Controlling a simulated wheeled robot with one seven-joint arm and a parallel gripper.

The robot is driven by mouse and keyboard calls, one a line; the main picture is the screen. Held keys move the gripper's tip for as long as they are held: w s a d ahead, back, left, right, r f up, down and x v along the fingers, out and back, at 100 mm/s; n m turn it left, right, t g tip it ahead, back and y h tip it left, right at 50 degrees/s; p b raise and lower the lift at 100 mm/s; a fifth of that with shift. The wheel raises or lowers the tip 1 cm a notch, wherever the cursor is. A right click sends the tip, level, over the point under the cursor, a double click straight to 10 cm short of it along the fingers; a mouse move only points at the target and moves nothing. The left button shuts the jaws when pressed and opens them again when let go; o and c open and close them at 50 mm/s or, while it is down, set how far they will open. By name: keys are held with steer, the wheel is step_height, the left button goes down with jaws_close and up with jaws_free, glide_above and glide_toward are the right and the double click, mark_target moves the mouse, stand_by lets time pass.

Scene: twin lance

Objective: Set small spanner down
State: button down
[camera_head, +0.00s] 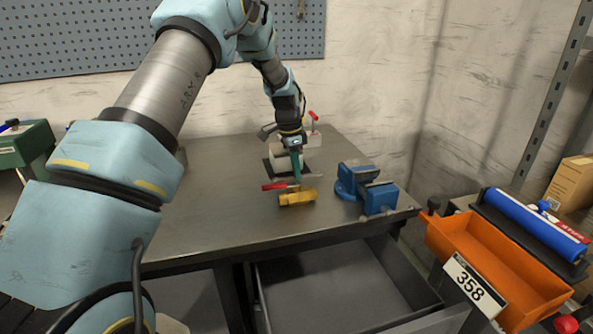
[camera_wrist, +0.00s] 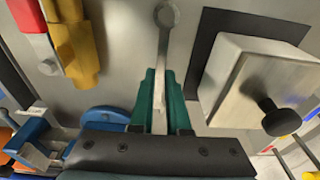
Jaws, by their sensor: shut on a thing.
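The small spanner (camera_wrist: 163,45) is a grey metal bar with a rounded end, seen in the wrist view. My gripper (camera_wrist: 161,95) has green fingers and is shut on the spanner's lower part, with the rounded end pointing up the picture. In the head view my gripper (camera_head: 296,172) points down over the workbench (camera_head: 215,205), close behind a yellow object (camera_head: 297,198). The spanner cannot be made out clearly in the head view. I cannot tell whether it touches the bench top.
A blue vise (camera_head: 378,197) stands at right. A pale metal block with a black knob (camera_wrist: 240,75) sits on a dark mat (camera_wrist: 207,45). The bench's left part is clear. An orange bin (camera_head: 490,255) stands lower right.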

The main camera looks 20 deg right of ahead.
steer(key=shift+f, duration=0.55)
steer(key=shift+f, duration=0.15)
steer(key=c, duration=0.9)
jaws_free()
step_height(320, 180, up, 12)
steer(key=a+b, duration=0.2)
steer(key=b, duration=0.1)
steer(key=s+a+n+t, duration=0.1)
steer(key=s+a+n, duration=0.3)
steer(key=a, duration=0.6)
steer(key=s+a+n, duration=0.1)
steer(key=a+n, duration=0.4)
steer(key=a, duration=0.6)
steer(key=s+a+f+n+y, duration=0.1)
steer(key=s+a+f+n, duration=0.2)
steer(key=s+a+n, duration=0.6)
steer(key=s+a, duration=0.5)
steer(key=s, duration=0.1)
steer(key=shift+f+t, duration=0.3)
steer(key=shift+t, duration=0.1)
